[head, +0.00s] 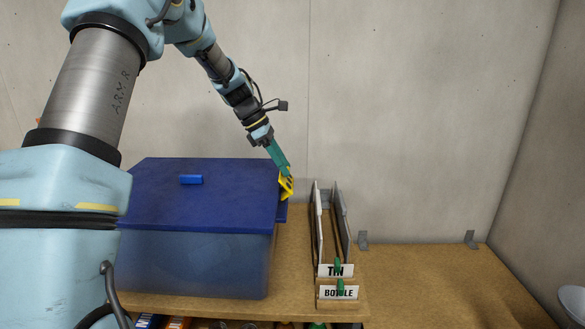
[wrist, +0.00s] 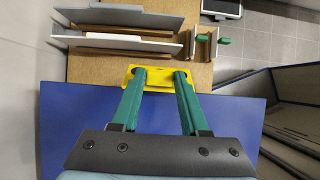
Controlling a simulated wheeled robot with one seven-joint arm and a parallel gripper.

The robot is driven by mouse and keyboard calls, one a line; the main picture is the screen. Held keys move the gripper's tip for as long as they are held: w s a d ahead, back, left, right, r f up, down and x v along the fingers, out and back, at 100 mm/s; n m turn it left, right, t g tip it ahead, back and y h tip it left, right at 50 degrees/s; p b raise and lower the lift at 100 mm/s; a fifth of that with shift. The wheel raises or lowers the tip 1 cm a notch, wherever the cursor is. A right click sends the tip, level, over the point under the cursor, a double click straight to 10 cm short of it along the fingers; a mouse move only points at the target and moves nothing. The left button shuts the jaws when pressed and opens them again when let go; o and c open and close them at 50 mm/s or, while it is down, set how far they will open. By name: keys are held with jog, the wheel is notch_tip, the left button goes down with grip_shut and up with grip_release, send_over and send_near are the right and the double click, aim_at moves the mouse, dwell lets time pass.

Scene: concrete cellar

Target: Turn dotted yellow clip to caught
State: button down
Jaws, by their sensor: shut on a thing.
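The yellow clip (head: 286,182) with dark dots sits at the right edge of the blue lid (head: 215,200) of a box. In the wrist view the clip (wrist: 152,86) juts out past the lid's edge (wrist: 240,110). My gripper (head: 284,172) reaches down to it from above, its green fingers at the clip. In the wrist view my gripper (wrist: 158,80) has one finger at each end of the clip and is shut on it. The fingertips cover part of the clip, and I cannot tell whether it is caught.
Right of the box stand narrow upright dividers (head: 318,215) with a TIN label (head: 336,270) and a BOTTLE label (head: 339,293). The bench (head: 430,275) to their right is clear. A concrete wall (head: 420,120) stands close behind.

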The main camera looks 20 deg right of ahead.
jog(key=a+h, duration=0.1)
jog(key=w+a+g+h, duration=0.1)
jog(key=h, duration=0.1)
jog(key=shift+w+a+f+g+b, duration=0.25)
jog(key=shift+a+f+g+b, duration=0.05)
jog(key=shift+a+f+b, duration=0.1)
jog(key=shift+w+a+f+g+h+b, duration=0.25)
jog(key=shift+a+g+h, duration=0.15)
jog(key=shift+h, duration=0.4)
jog(key=shift+w+a+f+g+h+b, duration=0.15)
jog(key=shift+a+f+g+h, duration=0.15)
jog(key=shift+a+h, duration=0.4)
jog(key=shift+w+a+f+g+h+b, duration=0.2)
jog(key=shift+a+f+g+h, duration=0.1)
jog(key=shift+h, duration=0.6)
jog(key=shift+c, duration=2)
grip_release()
jog(key=b+v, duration=0.3)
jog(key=v, duration=0.7)
jog(key=shift+w+a+r, duration=0.1)
jog(key=shift+a, duration=0.25)
